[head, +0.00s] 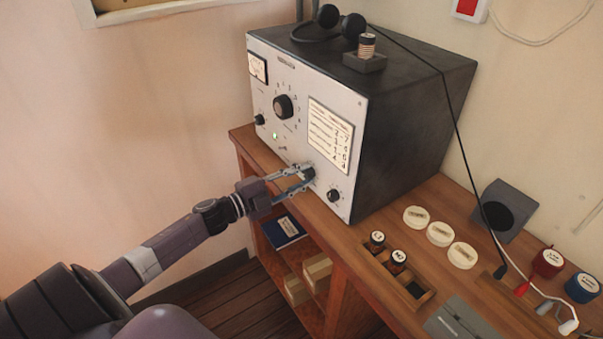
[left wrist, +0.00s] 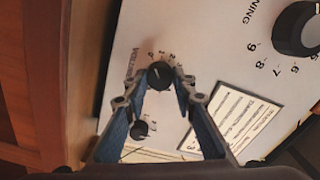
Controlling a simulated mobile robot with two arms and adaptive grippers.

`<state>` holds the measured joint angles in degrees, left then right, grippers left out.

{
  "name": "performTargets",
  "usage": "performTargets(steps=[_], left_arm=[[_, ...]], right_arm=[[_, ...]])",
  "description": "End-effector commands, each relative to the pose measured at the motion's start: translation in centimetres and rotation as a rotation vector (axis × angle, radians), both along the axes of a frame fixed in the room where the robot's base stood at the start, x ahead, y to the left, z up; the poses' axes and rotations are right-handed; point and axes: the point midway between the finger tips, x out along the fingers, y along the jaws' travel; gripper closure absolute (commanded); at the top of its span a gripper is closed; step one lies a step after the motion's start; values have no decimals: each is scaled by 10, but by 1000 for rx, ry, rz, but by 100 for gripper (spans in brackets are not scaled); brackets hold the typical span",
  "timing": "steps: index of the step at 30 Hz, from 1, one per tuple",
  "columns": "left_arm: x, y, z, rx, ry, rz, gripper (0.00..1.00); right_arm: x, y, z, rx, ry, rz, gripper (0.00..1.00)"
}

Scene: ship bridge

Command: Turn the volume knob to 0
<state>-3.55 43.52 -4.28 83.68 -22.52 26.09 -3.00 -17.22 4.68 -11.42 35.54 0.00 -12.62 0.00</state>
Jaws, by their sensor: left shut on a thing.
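The volume knob (head: 309,173) is a small black knob low on the light front panel of the radio (head: 410,105). In the left wrist view the volume knob (left wrist: 160,75) has numbers around it and the word VOLUME beside it. My left gripper (head: 304,174) reaches in from the left with its fingers shut on the volume knob. In the left wrist view its fingertips (left wrist: 164,82) sit on either side of the knob. The knob's exact setting is too small to read. My right gripper is not in view.
A similar small knob (head: 333,195) sits close to the right of the volume knob. The large tuning knob (head: 283,107) is higher up. The radio stands on a wooden desk (head: 370,238) with round labelled discs (head: 439,234) and small jars. Free room lies left of the desk.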

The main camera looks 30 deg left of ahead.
Motion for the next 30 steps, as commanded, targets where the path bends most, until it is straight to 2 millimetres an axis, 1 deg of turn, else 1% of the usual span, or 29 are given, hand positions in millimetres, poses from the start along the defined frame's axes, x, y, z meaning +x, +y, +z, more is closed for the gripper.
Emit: performTargets(steps=[9, 22, 23, 27, 30], left_arm=[[0, 0, 0, -70, 29, 1, 100], [0, 0, 0, -77, 32, 1, 100], [0, 0, 0, -77, 32, 1, 72], [0, 0, 0, -76, 32, 1, 58], [0, 0, 0, -76, 31, 0, 58]], right_arm=[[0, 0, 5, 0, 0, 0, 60], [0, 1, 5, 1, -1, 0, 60], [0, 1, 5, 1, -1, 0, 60], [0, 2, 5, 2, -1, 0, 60], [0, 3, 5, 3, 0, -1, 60]])
